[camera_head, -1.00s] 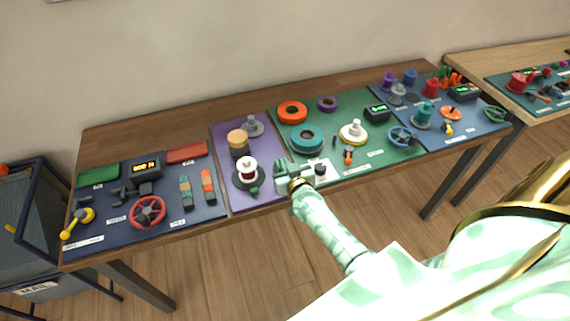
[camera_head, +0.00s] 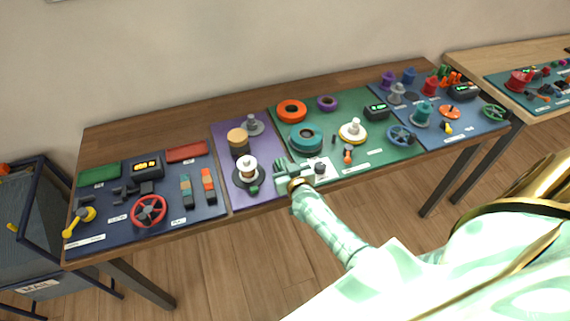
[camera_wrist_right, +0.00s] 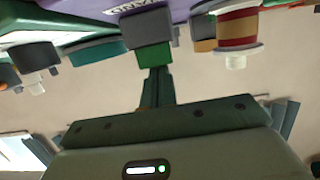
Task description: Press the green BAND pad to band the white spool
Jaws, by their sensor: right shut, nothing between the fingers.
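The white spool (camera_head: 247,164) stands upright on a dark round base on the purple board; its side looks tan in the head view. In the head view the right gripper (camera_head: 280,178) is beside the pad. My left gripper is out of view.
A tan-topped cylinder (camera_head: 238,138) and a grey spool (camera_head: 252,124) stand behind the white spool. The green board (camera_head: 375,142) to the right holds rings and a yellow-white spool (camera_head: 352,131). A navy board (camera_head: 100,205) with a red wheel (camera_head: 148,210) lies left.

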